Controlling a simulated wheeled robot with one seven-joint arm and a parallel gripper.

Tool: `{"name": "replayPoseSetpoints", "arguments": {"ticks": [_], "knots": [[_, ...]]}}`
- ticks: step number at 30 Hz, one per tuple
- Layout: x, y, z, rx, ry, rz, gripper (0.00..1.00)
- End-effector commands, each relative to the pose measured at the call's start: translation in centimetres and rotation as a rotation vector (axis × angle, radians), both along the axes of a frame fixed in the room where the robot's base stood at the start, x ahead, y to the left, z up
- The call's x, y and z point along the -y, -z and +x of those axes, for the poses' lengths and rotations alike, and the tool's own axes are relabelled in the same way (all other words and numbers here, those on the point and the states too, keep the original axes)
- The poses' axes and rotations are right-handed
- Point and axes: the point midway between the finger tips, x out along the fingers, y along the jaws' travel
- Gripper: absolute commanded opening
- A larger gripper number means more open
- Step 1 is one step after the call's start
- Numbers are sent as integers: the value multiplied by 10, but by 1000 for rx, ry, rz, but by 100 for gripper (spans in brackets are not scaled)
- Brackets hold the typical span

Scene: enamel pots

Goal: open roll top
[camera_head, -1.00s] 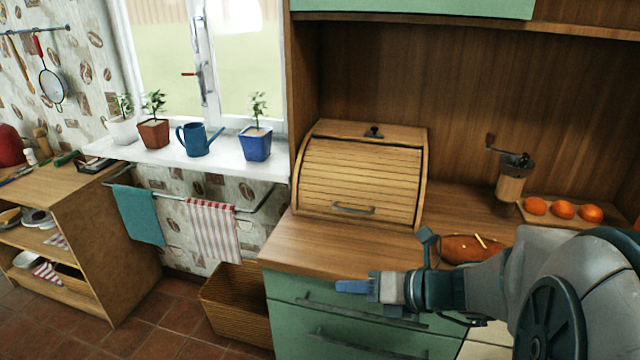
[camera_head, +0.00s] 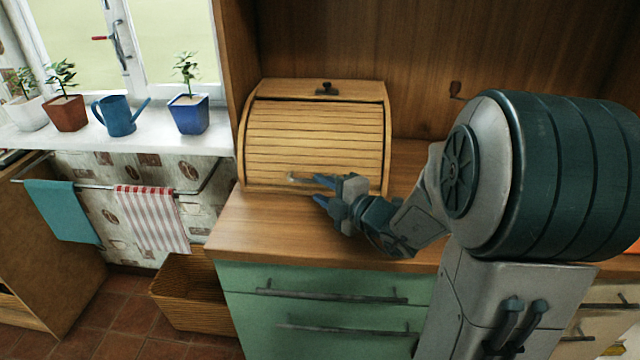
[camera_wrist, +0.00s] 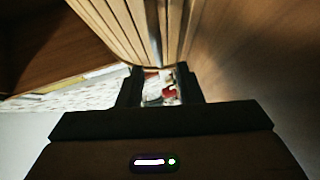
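The wooden roll-top bread box (camera_head: 315,135) stands on the counter, with its slatted front down. A thin metal handle (camera_head: 296,178) sits low on that front, and its right part is hidden by my gripper. My gripper (camera_head: 319,190) is at the handle's right end, with its fingers apart. The wrist view shows the fingers of my gripper (camera_wrist: 159,82) spread, with the box's slats (camera_wrist: 125,25) just beyond them. I cannot tell whether a finger touches the handle.
A wooden counter (camera_head: 265,225) lies under the box, above green drawers (camera_head: 330,300). A windowsill with a blue watering can (camera_head: 118,115) and a blue flowerpot (camera_head: 189,113) is at the left. The back panel rises behind the box.

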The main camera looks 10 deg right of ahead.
Motion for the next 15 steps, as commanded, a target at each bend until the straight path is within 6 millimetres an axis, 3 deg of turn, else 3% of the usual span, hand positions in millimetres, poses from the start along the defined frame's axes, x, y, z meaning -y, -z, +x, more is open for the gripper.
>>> {"name": "replayPoseSetpoints", "arguments": {"ticks": [6,15], "knots": [[-14,7,34,1,4,0,32],[-22,8,49,2,5,-1,32]]}}
